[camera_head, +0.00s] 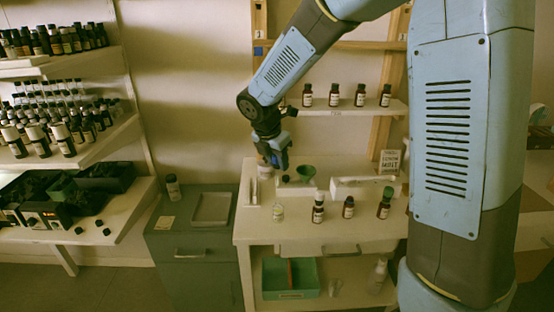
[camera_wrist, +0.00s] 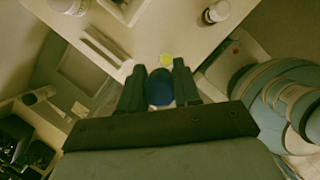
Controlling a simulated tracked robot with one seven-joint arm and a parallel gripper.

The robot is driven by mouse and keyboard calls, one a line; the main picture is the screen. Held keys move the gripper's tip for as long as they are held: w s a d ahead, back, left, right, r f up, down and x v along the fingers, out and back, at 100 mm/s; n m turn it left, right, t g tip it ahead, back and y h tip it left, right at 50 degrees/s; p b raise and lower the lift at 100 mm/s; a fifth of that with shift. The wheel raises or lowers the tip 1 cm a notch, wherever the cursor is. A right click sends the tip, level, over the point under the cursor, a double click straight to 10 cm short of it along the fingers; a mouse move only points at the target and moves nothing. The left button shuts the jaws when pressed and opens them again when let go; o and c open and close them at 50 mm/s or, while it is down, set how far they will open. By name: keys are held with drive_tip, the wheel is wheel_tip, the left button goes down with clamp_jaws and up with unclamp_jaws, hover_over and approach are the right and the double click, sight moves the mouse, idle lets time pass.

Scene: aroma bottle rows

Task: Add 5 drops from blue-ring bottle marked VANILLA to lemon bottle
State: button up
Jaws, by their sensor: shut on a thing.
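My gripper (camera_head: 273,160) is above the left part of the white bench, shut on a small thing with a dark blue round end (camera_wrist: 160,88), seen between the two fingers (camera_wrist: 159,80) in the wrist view. I cannot read any label on it, nor see a ring clearly.
Dark bottles (camera_head: 318,208), (camera_head: 348,208) and (camera_head: 385,204) stand along the bench's front. A grey cabinet (camera_head: 190,245) adjoins at left; crowded bottle shelves (camera_head: 95,145) stand farther left.

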drive_tip(key=shift+d, duration=0.3)
drive_tip(key=shift+a+f, duration=0.1)
drive_tip(key=shift+f, duration=1.75)
drive_tip(key=shift+o, duration=0.2)
drive_tip(key=c, duration=0.4)
drive_tip(key=o, duration=0.4)
drive_tip(key=shift+c, duration=0.2)
